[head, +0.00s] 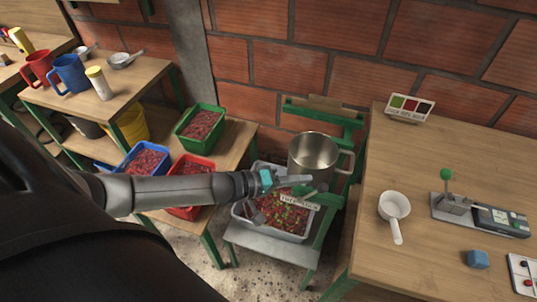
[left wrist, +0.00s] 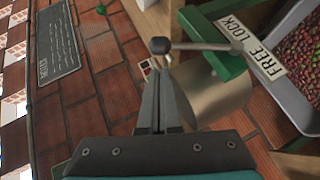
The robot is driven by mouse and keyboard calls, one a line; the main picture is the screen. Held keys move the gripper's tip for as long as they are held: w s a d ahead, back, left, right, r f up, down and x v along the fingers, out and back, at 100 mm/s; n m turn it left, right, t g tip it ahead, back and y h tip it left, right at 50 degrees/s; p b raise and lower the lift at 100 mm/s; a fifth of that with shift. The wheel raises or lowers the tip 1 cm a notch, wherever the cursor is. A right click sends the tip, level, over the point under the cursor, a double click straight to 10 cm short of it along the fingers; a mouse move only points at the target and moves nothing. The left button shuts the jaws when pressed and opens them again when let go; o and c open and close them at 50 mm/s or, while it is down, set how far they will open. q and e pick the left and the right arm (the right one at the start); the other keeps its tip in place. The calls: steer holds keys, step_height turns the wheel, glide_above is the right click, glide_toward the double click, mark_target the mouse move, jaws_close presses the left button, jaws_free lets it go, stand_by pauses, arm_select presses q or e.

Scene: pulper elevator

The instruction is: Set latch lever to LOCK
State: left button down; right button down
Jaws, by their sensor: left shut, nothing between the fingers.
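The latch lever in the left wrist view has a dark round knob (left wrist: 160,46) on a thin metal rod (left wrist: 200,46). The rod runs right to the white FREE LOCK label (left wrist: 252,45) beside a green bar (left wrist: 215,50). I cannot tell which word it is set to. The label also shows in the head view (head: 298,202), in front of the crate of cherries. My left gripper (left wrist: 160,62) is shut and empty, its tips right by the knob; contact is unclear. It also shows in the head view (head: 298,180). My right gripper is not in view.
A steel pot (head: 313,155) stands just behind the gripper on the green stand. A grey crate of red cherries (head: 240,212) lies below. Red (head: 180,212), blue and green bins stand left. The right table holds a white scoop (head: 395,206), a green-knobbed device and a blue block.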

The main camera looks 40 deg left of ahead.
arm_select(q)
steer(key=shift+w+d+y+p, duration=0.15)
steer(key=shift+w+d+p, duration=0.05)
steer(key=shift+d+p, duration=0.5)
steer(key=shift+w+d+y+p, duration=0.15)
steer(key=shift+d+p, duration=0.4)
steer(key=shift+d, duration=0.1)
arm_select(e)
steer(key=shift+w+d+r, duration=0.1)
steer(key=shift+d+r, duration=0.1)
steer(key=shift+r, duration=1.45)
arm_select(q)
steer(key=shift+f, duration=0.1)
